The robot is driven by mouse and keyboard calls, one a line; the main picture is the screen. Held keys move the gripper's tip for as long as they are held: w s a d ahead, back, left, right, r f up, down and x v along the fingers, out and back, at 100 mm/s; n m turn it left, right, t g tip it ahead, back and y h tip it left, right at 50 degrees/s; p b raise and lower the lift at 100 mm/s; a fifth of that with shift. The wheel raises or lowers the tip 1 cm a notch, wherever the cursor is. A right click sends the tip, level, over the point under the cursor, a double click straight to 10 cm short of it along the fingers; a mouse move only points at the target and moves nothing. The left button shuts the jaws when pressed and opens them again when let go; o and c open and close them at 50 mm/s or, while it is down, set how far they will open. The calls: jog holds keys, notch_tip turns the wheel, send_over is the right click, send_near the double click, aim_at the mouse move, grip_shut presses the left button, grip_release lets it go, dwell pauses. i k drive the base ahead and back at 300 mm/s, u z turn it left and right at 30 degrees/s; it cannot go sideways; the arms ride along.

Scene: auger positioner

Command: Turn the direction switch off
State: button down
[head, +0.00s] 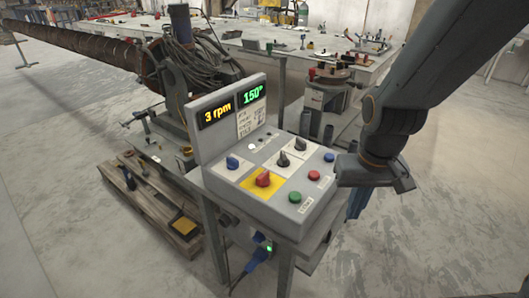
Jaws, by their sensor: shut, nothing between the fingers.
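A grey control box (232,190) stands on a stand, with several knobs and buttons on its sloping top. The knobs are a blue one (233,162), two black ones, front (283,159) and rear (300,145), and a large red one (263,178) on a yellow plate. Labels are too small to read, so I cannot tell which knob is the direction switch. My gripper (357,204) is shut and empty, pointing down just right of the box, apart from the knobs. Its fingertips are small and dark here.
Green (295,197), red (314,175) and blue (329,157) buttons line the box's right side. Displays read "3 rpm" (216,113) and "150°" (253,95). A long auger pipe (100,52) lies behind left; a pallet (160,215) is left. Floor at right is clear.

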aim_at(283, 162)
jog(key=u, duration=0.05)
jog(key=k, duration=1.1)
jog(key=z, duration=0.75)
jog(key=i, duration=1.25)
jog(key=u, duration=0.9)
jog(key=i, duration=0.45)
jog(key=u, duration=0.45)
